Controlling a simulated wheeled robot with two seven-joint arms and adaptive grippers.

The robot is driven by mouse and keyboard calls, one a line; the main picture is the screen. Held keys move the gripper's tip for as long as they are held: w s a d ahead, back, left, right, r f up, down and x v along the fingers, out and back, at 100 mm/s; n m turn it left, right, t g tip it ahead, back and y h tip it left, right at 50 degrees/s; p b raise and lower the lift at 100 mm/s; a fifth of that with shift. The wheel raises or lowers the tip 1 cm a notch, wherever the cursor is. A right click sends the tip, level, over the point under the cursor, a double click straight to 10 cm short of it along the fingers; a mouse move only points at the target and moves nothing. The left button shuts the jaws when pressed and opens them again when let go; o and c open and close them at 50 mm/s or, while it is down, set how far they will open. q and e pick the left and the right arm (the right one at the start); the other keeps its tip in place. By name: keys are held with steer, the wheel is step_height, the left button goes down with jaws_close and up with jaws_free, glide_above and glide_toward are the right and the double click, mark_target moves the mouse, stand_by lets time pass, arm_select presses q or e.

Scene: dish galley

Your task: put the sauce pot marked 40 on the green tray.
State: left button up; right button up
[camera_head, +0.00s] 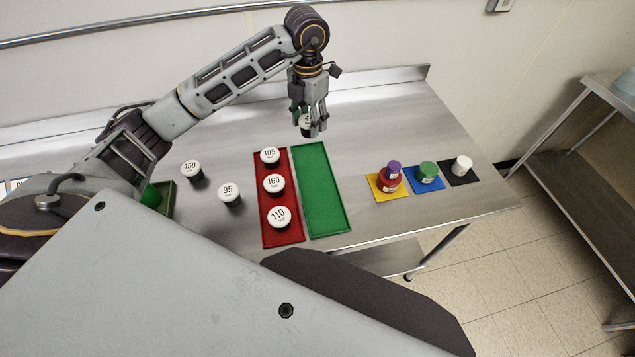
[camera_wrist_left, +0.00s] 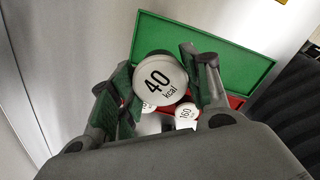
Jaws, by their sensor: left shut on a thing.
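The sauce pot marked 40 (camera_wrist_left: 160,82) has a white lid reading "40 kcal". My left gripper (camera_head: 308,120) is shut on it and holds it at the back end of the green tray (camera_head: 323,190). In the left wrist view the pot sits between the two fingers of the left gripper (camera_wrist_left: 165,88), with the green tray (camera_wrist_left: 232,48) behind it. The green tray is empty in the head view. In the head view the pot (camera_head: 306,126) is partly hidden by the fingers. My right gripper is not in view.
The red tray (camera_head: 288,232) left of the green one holds pots marked 105 (camera_head: 270,156), 160 (camera_head: 274,184) and 110 (camera_head: 279,216). Pots 150 (camera_head: 191,169) and 95 (camera_head: 229,193) stand further left. Yellow (camera_head: 377,188), blue (camera_head: 436,185) and black (camera_head: 470,178) mats at right hold small items.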

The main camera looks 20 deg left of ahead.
arm_select(q)
step_height(320, 180, down, 5)
steer(key=shift+f+p, duration=0.15)
steer(key=shift+p, duration=0.15)
steer(key=shift+f, duration=0.45)
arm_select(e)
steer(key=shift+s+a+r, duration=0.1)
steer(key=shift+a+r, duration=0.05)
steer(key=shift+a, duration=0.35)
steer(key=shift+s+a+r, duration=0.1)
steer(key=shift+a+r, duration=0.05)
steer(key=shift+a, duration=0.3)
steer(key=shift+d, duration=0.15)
